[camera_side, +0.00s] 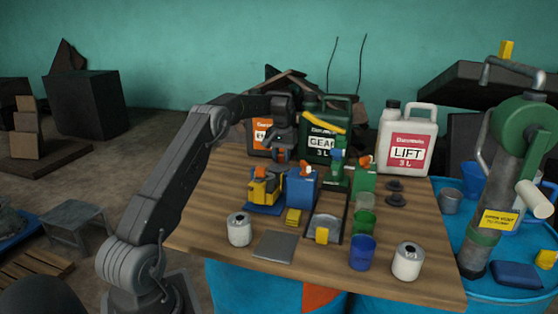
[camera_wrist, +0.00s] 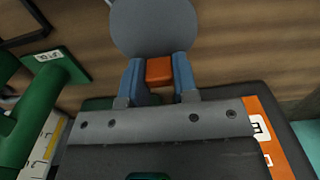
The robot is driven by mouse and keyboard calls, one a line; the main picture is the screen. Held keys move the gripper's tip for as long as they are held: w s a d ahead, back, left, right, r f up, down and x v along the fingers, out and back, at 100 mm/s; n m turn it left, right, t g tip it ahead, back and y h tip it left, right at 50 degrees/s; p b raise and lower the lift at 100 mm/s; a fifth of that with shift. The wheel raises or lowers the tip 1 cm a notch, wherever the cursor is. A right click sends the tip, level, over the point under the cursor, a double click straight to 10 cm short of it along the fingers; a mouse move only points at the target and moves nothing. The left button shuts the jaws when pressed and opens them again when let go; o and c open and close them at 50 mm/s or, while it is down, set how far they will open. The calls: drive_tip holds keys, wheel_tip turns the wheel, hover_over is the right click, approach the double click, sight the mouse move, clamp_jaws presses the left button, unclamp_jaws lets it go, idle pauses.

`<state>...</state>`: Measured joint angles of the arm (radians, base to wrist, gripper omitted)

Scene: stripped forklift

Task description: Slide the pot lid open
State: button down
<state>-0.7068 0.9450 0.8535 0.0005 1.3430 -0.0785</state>
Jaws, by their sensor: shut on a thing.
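My gripper (camera_side: 281,157) is above the back of the wooden table, in front of the canisters. In the wrist view its two blue-tipped fingers (camera_wrist: 159,80) are shut on a small orange block (camera_wrist: 159,71). A flat grey disc (camera_wrist: 153,25), which looks like the pot lid, lies right at the far side of the block. The block appears to be its handle, but I cannot tell for sure that they are joined. The disc's upper edge is cut off by the frame. The pot is not clearly seen, and in the side view the gripper hides most of the held part.
White tins (camera_side: 239,230), cups (camera_side: 362,252) and a grey plate (camera_side: 275,246) occupy the front.

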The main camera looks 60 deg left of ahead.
drive_tip(key=shift+w+a, duration=0.8)
drive_tip(key=shift+w, duration=0.05)
drive_tip(key=c, duration=0.9)
unclamp_jaws()
drive_tip(key=shift+r, duration=1.6)
drive_tip(key=s+a+r, duration=0.1)
drive_tip(key=s+r, duration=0.1)
drive_tip(key=s, duration=0.1)
drive_tip(key=s+a+r, duration=0.2)
drive_tip(key=s+r, duration=0.1)
drive_tip(key=s, duration=0.1)
drive_tip(key=s+a+r, duration=0.1)
drive_tip(key=s+r, duration=0.1)
drive_tip(key=s, duration=0.1)
drive_tip(key=shift+s+a+r, duration=0.3)
drive_tip(key=shift+s+r, duration=0.1)
